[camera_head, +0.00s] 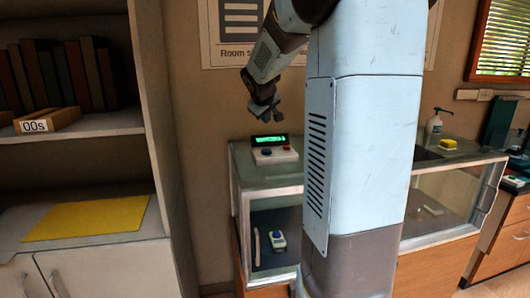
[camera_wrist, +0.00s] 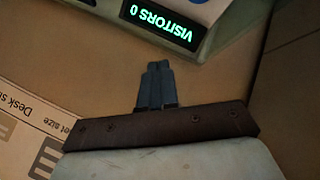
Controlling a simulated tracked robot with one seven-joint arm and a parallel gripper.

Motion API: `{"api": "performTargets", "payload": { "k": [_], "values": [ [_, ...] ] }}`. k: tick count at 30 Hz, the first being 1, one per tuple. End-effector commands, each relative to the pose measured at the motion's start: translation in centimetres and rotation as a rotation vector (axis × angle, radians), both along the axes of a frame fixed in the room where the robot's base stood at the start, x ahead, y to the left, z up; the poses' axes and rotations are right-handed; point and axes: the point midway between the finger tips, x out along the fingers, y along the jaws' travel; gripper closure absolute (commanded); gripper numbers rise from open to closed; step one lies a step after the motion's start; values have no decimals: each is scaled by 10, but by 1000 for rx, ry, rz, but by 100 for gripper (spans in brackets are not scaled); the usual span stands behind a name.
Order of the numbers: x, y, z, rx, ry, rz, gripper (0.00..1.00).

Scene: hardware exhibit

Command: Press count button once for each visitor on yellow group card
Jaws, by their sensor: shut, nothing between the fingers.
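The counter device (camera_head: 274,157) stands on top of the glass display case. In the wrist view the display (camera_wrist: 160,22) appears upside down and reads "VISITORS 0"; the buttons are not clearly seen there. My gripper (camera_head: 266,114) is above the counter, apart from it. In the wrist view its fingers (camera_wrist: 156,70) are together and empty. A flat yellow sheet (camera_head: 88,219) lies on the left shelf; no writing shows, so I cannot tell whether it is the group card.
The glass case (camera_head: 240,200) holds a small device (camera_head: 279,240) and a pale stick (camera_head: 257,246). My column hides its middle. A pump bottle (camera_head: 434,124) and yellow sponge (camera_head: 447,143) stand at right.

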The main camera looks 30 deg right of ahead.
Motion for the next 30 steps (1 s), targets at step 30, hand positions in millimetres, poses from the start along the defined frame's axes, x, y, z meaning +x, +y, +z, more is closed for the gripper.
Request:
{"api": "performTargets", "payload": {
  "k": [30],
  "values": [
    [0,0,-85,-1,1,0,100]
  ]
}}
